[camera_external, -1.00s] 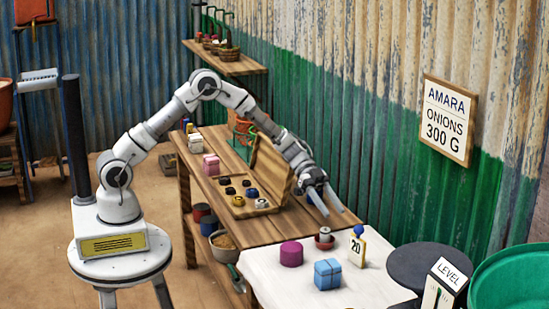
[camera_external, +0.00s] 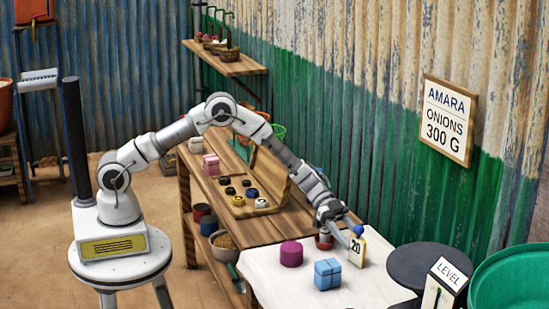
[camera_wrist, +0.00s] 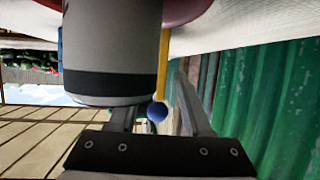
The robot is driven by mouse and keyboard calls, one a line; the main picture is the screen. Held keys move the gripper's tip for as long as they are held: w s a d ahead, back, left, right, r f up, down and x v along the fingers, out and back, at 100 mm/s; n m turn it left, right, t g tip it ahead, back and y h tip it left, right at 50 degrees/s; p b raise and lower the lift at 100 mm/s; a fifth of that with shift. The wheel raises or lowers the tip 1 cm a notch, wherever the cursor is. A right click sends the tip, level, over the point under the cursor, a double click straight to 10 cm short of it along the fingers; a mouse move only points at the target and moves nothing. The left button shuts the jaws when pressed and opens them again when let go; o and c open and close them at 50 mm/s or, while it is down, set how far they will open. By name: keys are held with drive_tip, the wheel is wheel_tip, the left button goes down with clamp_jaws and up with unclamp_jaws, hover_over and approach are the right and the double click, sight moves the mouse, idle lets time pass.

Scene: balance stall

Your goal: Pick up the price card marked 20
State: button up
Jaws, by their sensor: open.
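The price card marked 20 (camera_external: 357,252) stands upright on the white cloth, with a blue ball (camera_external: 359,230) on its top. My gripper (camera_external: 354,229) is open right at the top of the card, its fingers partly covering it. In the wrist view the blue ball (camera_wrist: 157,111) appears between the two open fingers of my gripper (camera_wrist: 158,108). The card shows there edge-on as a thin yellow strip (camera_wrist: 163,65). I cannot tell whether either finger touches it.
A magenta tin (camera_external: 291,254) and a blue box (camera_external: 327,274) stand on the white cloth (camera_external: 270,270). A dark round plate (camera_external: 415,268) is to the right.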

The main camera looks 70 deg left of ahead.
drive_tip(key=shift+x, duration=0.8)
clamp_jaws()
drive_tip(key=shift+r, duration=0.15)
